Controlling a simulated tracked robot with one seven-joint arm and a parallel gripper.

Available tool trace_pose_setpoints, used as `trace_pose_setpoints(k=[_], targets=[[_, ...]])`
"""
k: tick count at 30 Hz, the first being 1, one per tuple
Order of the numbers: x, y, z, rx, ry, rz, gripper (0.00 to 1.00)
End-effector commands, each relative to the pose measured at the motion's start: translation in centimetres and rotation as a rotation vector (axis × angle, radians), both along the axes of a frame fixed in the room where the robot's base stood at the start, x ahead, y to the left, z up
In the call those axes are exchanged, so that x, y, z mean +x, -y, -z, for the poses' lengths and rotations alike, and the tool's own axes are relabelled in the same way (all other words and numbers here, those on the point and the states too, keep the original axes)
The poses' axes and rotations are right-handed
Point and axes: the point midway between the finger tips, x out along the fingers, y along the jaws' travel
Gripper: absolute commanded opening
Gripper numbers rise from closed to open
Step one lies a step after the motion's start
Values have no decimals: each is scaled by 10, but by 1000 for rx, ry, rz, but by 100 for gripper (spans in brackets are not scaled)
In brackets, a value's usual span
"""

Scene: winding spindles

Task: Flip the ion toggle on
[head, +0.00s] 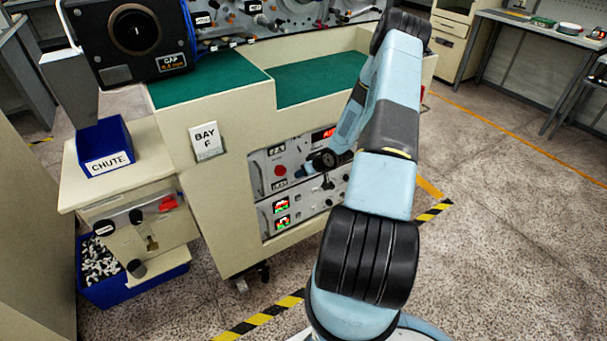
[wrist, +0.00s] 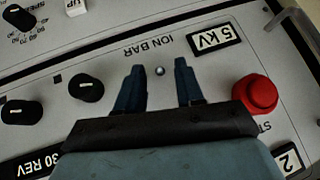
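The ion toggle (wrist: 160,71) shows in the wrist view as a small silver tip on a pale panel, under the upside-down label ION BAR (wrist: 156,49). It is seen nearly end-on, so I cannot tell its lean. My gripper (wrist: 160,83) is open, with one dark blue finger on each side of the toggle and a clear gap to both. Whether the fingertips touch the panel is unclear. In the head view my arm reaches to the front panel (head: 262,160) of the cream console, and the toggle cannot be made out there.
In the wrist view, a red button (wrist: 258,93) is right of my fingers, and a black knob (wrist: 86,87) is close on the left. A 5 KV plate (wrist: 214,38) sits above. In the head view, a blue chute bin (head: 104,145) stands left of the console.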

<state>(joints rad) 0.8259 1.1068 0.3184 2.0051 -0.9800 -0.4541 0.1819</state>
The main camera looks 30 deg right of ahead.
Motion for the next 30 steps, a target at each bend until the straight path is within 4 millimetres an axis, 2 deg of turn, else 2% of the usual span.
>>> trace_pose_setpoints(k=[8, 22, 30], targets=[[-7, 4, -8, 0, -1, 3, 37], [-59, 30, -74, -1, 2, 3, 37], [-79, 38, -97, 0, 0, 1, 37]])
